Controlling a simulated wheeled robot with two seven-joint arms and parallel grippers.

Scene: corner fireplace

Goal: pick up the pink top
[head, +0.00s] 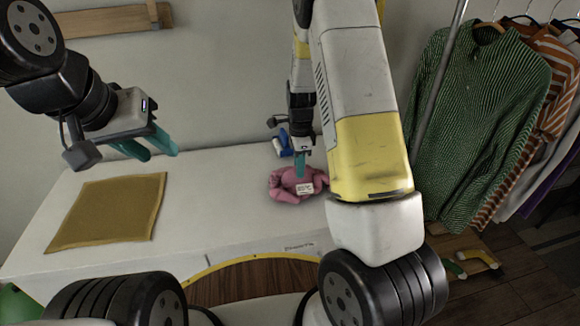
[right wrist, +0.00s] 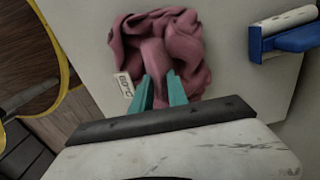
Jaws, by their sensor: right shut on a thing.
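The pink top (head: 290,187) is a crumpled heap with a white tag, on the white table near its right end. In the right wrist view the pink top (right wrist: 185,50) bunches up between the teal fingers. My right gripper (head: 300,168) points down at it and is shut on a fold of it, also seen in the right wrist view (right wrist: 160,88). Most of the heap looks to rest on the table; I cannot tell whether any of it is lifted. My left gripper (head: 150,148) hangs above the table at the left, its teal fingers apart and empty.
A mustard cloth (head: 110,210) lies flat on the white table (head: 215,195) at the left. A blue and white object (head: 284,143) lies just behind the pink top. A rack of hanging clothes, with a green striped shirt (head: 480,110), stands at the right. The table's middle is clear.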

